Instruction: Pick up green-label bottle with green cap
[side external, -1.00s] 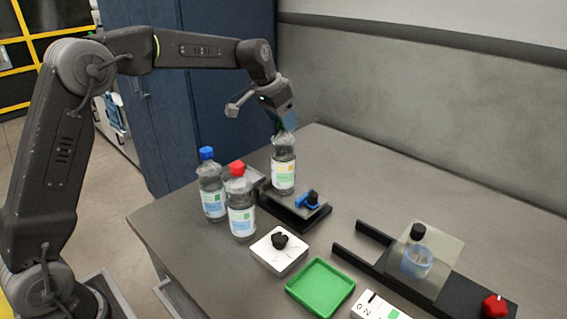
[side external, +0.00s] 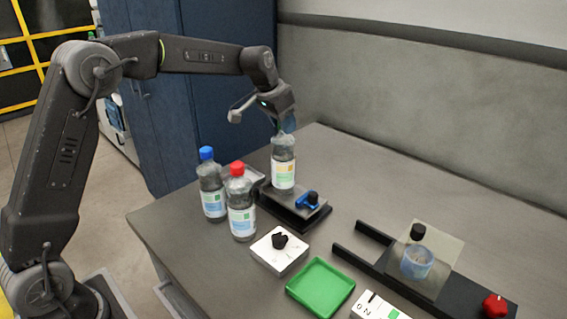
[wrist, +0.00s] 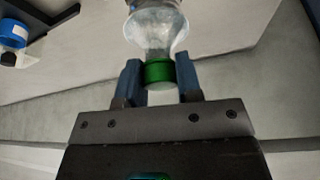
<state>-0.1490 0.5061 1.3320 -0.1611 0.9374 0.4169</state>
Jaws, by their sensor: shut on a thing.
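The bottle with the green cap (wrist: 159,73) shows in the wrist view, its clear shoulder (wrist: 157,30) beyond the cap. My gripper (wrist: 159,80) has its two blue fingers on either side of the cap and is shut on it. In the side view the bottle (side external: 283,172) stands upright on a dark platform, with a white label bearing orange-yellow and green patches. There my gripper (side external: 284,127) is at its top from above, and the cap is hidden by the fingers.
A blue-capped bottle (side external: 211,190) and a red-capped bottle (side external: 240,207) stand close on the left. A dark platform (side external: 297,211) with a blue clamp is below. A white knob box (side external: 279,252), green tray (side external: 320,288) and black rail fixture (side external: 384,272) lie in front.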

